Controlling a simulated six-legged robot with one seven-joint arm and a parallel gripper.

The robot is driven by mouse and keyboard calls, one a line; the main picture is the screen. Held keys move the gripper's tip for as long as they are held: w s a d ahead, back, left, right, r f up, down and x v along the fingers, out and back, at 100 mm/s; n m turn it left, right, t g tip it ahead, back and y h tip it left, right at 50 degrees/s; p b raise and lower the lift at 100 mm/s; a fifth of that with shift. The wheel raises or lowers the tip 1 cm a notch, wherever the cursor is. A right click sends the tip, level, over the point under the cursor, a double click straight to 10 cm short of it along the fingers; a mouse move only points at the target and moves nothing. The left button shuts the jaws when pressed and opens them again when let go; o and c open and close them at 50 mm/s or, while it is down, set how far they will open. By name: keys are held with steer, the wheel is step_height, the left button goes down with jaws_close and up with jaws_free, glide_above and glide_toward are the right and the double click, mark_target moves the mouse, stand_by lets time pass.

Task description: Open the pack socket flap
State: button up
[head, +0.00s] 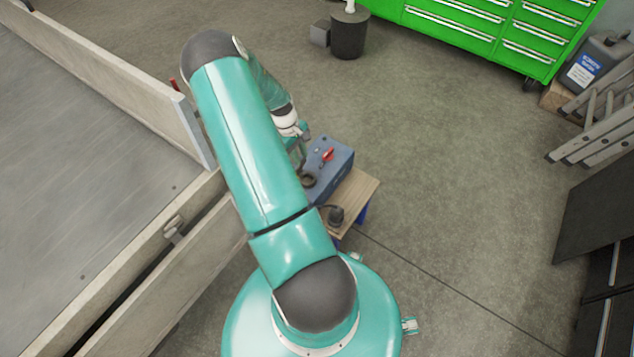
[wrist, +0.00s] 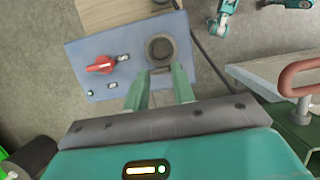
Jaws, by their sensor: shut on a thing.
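The pack is a blue-grey box (head: 338,160) on a small wooden stand, and its panel (wrist: 82,52) faces the camera in the wrist view. A dark round socket (wrist: 160,49) sits at the panel's right side; it also shows in the head view (head: 308,181). My gripper (wrist: 160,73) is at the socket's near edge, its two green fingers shut on a small grey piece that appears to be the socket flap (wrist: 160,71). The fingers hide part of it, and I cannot tell its exact angle. In the head view my gripper (head: 301,150) is partly hidden behind my arm.
A red switch (wrist: 101,64) and small fittings are on the panel. A dark plug with a cable (head: 336,214) lies on the wooden stand (head: 358,194). The trailer frame (head: 190,215) stands close at left. The floor right of the stand is clear.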

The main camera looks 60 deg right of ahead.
steer(key=shift+w+d+r, duration=0.1)
steer(key=shift+w, duration=0.35)
steer(key=shift+w+d+r, duration=0.1)
steer(key=shift+w, duration=0.5)
steer(key=shift+w+d+f, duration=0.1)
steer(key=shift+w, duration=0.5)
steer(key=shift+w+d+f, duration=0.1)
steer(key=shift+w, duration=0.5)
steer(key=o, duration=0.7)
steer(key=shift+o, duration=0.2)
steer(key=shift+r, duration=0.1)
step_height(320, 180, up, 5)
steer(key=shift+f, duration=0.1)
steer(key=shift+s, duration=0.15)
